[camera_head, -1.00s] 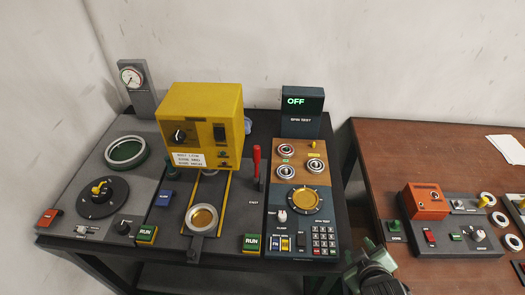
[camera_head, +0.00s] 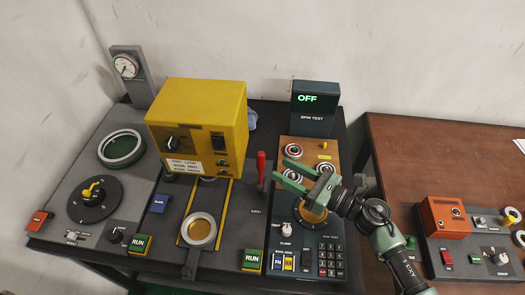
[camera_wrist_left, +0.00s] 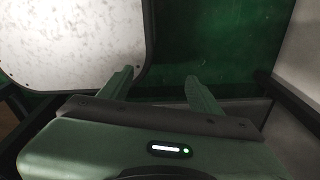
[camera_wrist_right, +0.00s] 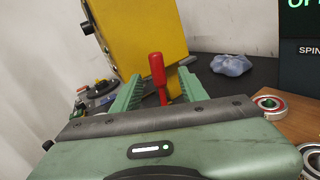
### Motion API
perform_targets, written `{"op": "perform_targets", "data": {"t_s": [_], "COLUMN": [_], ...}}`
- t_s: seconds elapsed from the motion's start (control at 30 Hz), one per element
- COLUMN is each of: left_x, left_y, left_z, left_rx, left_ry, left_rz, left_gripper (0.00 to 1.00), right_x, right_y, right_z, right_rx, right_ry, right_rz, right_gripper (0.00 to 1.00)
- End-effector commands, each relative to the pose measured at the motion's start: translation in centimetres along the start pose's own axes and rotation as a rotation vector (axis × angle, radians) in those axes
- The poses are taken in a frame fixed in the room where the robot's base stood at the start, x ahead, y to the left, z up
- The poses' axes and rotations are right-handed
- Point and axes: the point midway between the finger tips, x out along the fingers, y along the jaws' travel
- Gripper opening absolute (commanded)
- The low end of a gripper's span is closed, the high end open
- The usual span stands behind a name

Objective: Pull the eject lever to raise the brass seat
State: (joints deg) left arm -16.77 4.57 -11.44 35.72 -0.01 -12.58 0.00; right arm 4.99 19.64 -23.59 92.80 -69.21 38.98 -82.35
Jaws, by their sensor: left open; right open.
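The eject lever is a red upright handle (camera_head: 261,168) on the dark panel right of the yellow press box. In the right wrist view the red handle (camera_wrist_right: 158,76) stands between and beyond the fingertips. My right gripper (camera_head: 280,172) is open and empty, with its fingers pointing left at the lever, a little short of it. The brass seat (camera_head: 199,231) is a round brass disc inside a grey ring in front of the yellow box. My left gripper (camera_wrist_left: 160,82) is open and empty in its wrist view and is not in the head view.
The yellow box (camera_head: 198,115) stands close behind and left of the lever. The spin test panel with bearing rings (camera_head: 294,151) lies under my right gripper. A green RUN button (camera_head: 252,258) sits in front. A blue-grey lump (camera_wrist_right: 231,64) lies behind the lever.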

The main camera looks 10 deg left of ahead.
Motion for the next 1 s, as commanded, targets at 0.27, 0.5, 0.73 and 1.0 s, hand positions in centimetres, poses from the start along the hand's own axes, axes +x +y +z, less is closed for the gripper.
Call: {"op": "perform_targets", "data": {"t_s": [0.27,0.5,0.73,1.0], "left_x": [-1.5,-2.3,-2.4,-2.4], "left_y": [0.2,0.2,0.1,0.1], "left_z": [1.2,1.2,0.7,0.5], "left_rx": [0.000,0.000,0.001,0.001], "left_ry": [-0.019,-0.020,-0.013,-0.010], "left_rz": [0.002,0.002,0.001,0.001], "left_gripper": [0.63,0.63,0.63,0.63], "right_x": [3.7,7.0,7.8,7.7], "right_y": [0.3,0.2,0.3,0.3], "right_z": [0.3,0.1,-0.1,-0.1], "right_rx": [-0.008,-0.008,-0.008,-0.008], "right_ry": [0.002,0.003,0.005,0.004], "right_rz": [0.011,0.010,0.010,0.009], "right_gripper": [0.43,0.43,0.43,0.13]}}
